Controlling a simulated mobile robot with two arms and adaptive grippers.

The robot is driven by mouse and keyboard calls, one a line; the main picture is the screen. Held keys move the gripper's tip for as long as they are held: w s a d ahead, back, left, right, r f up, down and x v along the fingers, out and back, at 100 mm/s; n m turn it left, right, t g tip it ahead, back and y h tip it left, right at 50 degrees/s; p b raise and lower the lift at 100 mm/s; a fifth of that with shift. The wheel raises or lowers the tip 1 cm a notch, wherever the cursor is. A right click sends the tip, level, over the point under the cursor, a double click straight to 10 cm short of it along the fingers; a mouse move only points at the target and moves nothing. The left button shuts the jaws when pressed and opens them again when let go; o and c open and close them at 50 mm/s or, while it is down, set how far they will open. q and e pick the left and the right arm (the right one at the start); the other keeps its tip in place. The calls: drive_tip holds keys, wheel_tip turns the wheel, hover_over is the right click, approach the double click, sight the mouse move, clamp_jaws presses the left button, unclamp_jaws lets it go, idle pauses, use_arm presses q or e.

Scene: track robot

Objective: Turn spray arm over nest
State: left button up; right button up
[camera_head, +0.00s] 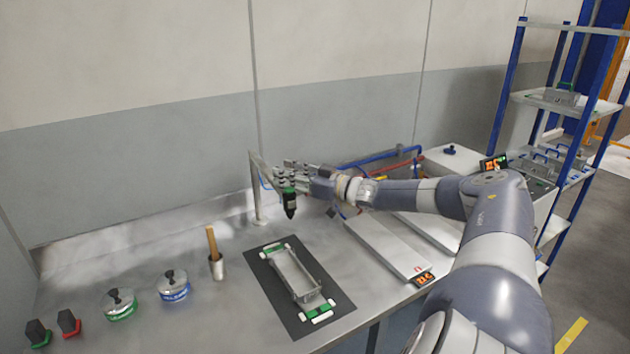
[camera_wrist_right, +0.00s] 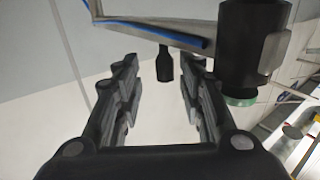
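The spray arm (camera_head: 263,170) is a thin grey bar on an upright post (camera_head: 257,200) at the back of the bench. A black and green spray head (camera_head: 289,203) hangs at its end, above the bench and behind the nest. The nest (camera_head: 310,285) is a grey tray-like holder with green and white ends on a dark mat. My right gripper (camera_head: 292,172) is at the spray arm's end. In the right wrist view, its fingers (camera_wrist_right: 160,85) are apart, with a small black handle-like part (camera_wrist_right: 164,64) ahead between them. The bar (camera_wrist_right: 150,28) and its blue hose cross above. My left gripper is not in view.
Flat scales (camera_head: 385,248) are at right, under my arm. A blue-framed shelf (camera_head: 560,100) stands beyond.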

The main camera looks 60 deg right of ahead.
drive_tip(key=s+d, duration=0.1)
drive_tip(key=s, duration=0.8)
drive_tip(key=shift+d+f, duration=0.1)
idle(0.5)
